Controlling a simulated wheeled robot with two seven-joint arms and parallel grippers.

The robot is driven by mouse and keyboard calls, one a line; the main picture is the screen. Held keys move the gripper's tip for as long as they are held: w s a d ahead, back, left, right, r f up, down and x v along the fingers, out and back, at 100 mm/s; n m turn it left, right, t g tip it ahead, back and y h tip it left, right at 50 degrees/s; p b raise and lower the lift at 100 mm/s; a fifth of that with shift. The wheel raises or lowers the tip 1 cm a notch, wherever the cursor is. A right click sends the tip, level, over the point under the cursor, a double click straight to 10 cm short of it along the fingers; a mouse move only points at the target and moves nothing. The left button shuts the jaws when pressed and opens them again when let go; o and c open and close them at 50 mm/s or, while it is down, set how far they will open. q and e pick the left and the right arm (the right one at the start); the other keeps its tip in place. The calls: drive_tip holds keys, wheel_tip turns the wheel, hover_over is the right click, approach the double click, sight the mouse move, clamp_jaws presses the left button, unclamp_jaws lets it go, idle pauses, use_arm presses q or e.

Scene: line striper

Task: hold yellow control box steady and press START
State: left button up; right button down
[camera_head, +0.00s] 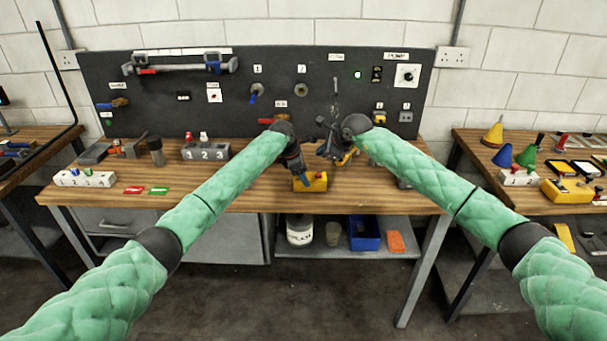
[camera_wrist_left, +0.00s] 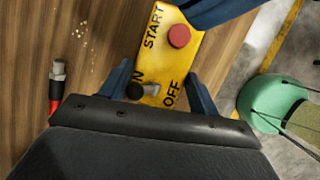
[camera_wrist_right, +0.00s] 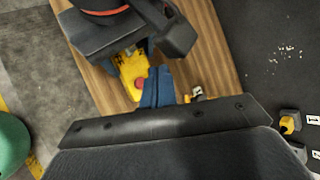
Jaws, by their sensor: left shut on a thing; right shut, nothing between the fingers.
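The yellow control box (camera_head: 317,183) sits near the bench's front edge. In the left wrist view the box (camera_wrist_left: 183,62) shows START beside a red button (camera_wrist_left: 179,36), plus OFF, a metal toggle and a black knob. My left gripper (camera_head: 303,180) is shut on the box, its blue fingers (camera_wrist_left: 160,92) along both sides. My right gripper (camera_wrist_right: 158,72) is shut and empty, its blue fingertips close beside the red button (camera_wrist_right: 139,84). Its fingers also reach in at the top of the left wrist view (camera_wrist_left: 212,10). I cannot tell whether they touch the box; the button looks uncovered.
The wooden bench (camera_head: 230,196) carries a numbered grey block (camera_head: 206,152) and red and green tags (camera_head: 146,190) at left. A dark pegboard (camera_head: 210,110) stands behind. A second bench (camera_head: 490,165) with cones is at right.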

hover_over(321, 179)
drive_tip(key=shift+w+f, duration=0.1)
drive_tip(key=shift+f, duration=2.9)
drive_tip(key=shift+f, duration=0.15)
drive_tip(key=shift+f, duration=0.3)
drive_tip(key=shift+f, duration=0.45)
drive_tip(key=shift+r, duration=0.15)
idle(0.3)
drive_tip(key=shift+r, duration=0.8)
drive_tip(key=shift+r, duration=0.1)
wheel_tip(321, 179, up, 6)
drive_tip(key=shift+f, duration=0.1)
idle(0.4)
